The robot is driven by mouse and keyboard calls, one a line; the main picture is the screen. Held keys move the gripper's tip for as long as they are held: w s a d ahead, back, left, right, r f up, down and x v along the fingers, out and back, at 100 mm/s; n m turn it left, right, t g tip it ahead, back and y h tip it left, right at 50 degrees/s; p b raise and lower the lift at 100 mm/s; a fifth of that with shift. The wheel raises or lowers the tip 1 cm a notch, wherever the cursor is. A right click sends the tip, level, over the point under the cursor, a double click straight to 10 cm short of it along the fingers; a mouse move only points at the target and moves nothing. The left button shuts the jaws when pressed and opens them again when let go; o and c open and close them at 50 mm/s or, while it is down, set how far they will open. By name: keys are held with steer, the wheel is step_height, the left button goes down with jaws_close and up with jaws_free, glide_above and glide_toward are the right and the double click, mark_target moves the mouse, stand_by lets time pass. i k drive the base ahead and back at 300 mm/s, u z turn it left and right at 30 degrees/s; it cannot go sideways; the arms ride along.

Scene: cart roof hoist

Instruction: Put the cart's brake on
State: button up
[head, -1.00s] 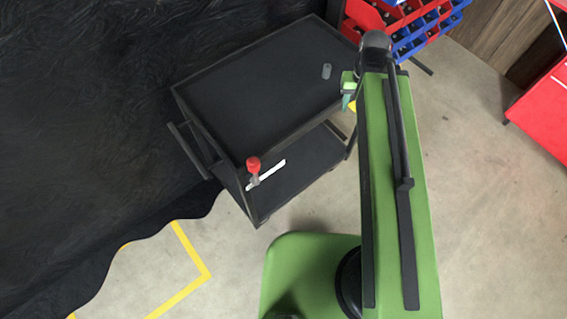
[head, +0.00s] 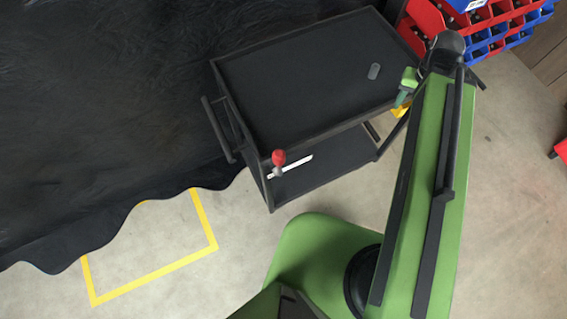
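The black two-shelf cart (head: 310,85) stands in front of me in the head view, with a push handle on its left end. A red-knobbed brake lever (head: 278,160) sits at its near left corner, beside a white strip. My gripper (head: 402,98) is at the end of my green arm, by the cart's right near side, well to the right of the red knob. Only a small green part of it shows, with something yellow just below. Its fingers are too small to read.
A small grey oval object (head: 374,71) lies on the cart's top. Red and blue bins (head: 480,30) stand behind at the right. A black curtain (head: 90,110) hangs at the left. Yellow tape (head: 155,275) outlines a floor area; the floor around it is clear.

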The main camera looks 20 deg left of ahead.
mark_target(279, 155)
steer(key=u, duration=5.2)
steer(key=i, duration=0.1)
steer(key=z, duration=2.2)
steer(key=k, duration=0.1)
steer(key=u, duration=1.2)
steer(key=i, duration=0.35)
steer(key=z, duration=2.85)
steer(key=i, duration=0.1)
steer(key=z, duration=0.3)
